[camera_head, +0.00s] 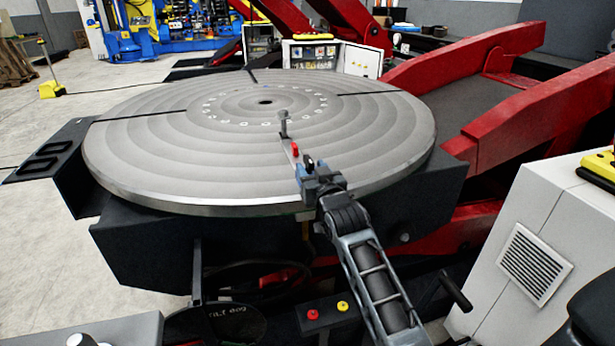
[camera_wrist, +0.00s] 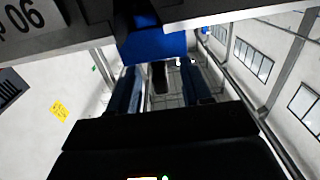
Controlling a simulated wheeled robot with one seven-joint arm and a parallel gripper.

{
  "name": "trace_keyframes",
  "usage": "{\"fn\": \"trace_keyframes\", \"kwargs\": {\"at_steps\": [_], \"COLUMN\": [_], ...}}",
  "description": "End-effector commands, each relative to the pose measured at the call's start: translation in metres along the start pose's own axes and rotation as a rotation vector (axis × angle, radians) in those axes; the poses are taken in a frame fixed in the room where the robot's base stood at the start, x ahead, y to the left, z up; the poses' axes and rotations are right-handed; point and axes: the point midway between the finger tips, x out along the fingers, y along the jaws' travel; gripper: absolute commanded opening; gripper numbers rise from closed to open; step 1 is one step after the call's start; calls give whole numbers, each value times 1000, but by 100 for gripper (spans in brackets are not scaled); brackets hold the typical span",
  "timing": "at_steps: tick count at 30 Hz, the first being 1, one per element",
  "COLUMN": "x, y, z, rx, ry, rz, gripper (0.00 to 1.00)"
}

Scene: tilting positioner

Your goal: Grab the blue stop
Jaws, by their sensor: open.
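My gripper (camera_head: 309,174) is at the near edge of the round grey turntable (camera_head: 180,150), at the end of my arm reaching up from the lower right. In the wrist view, its two dark blue fingers (camera_wrist: 161,88) stand apart. A bright blue block (camera_wrist: 155,46), seemingly the blue stop, lies across the top of that view, just beyond and above the fingertips. A small dark upright piece (camera_wrist: 159,76) shows between the fingers. In the head view, blue parts crowd around my gripper, and I cannot tell stop from finger there. Contact is unclear.
A small red piece (camera_head: 294,149) and a grey post (camera_head: 283,125) stand on the turntable in line beyond my gripper. Red arms (camera_head: 520,120) rise at right. A white cabinet (camera_head: 530,255) stands at lower right. The turntable's left side is bare.

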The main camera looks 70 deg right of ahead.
Motion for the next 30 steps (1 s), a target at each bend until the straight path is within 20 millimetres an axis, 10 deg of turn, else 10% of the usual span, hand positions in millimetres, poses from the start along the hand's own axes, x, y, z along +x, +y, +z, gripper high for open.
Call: {"fn": "trace_keyframes", "kwargs": {"at_steps": [19, 30], "x": [46, 46], "y": [0, 0], "z": [2, 2], "rx": [1, 1], "ry": [1, 1], "rz": [-1, -1], "gripper": [48, 12]}}
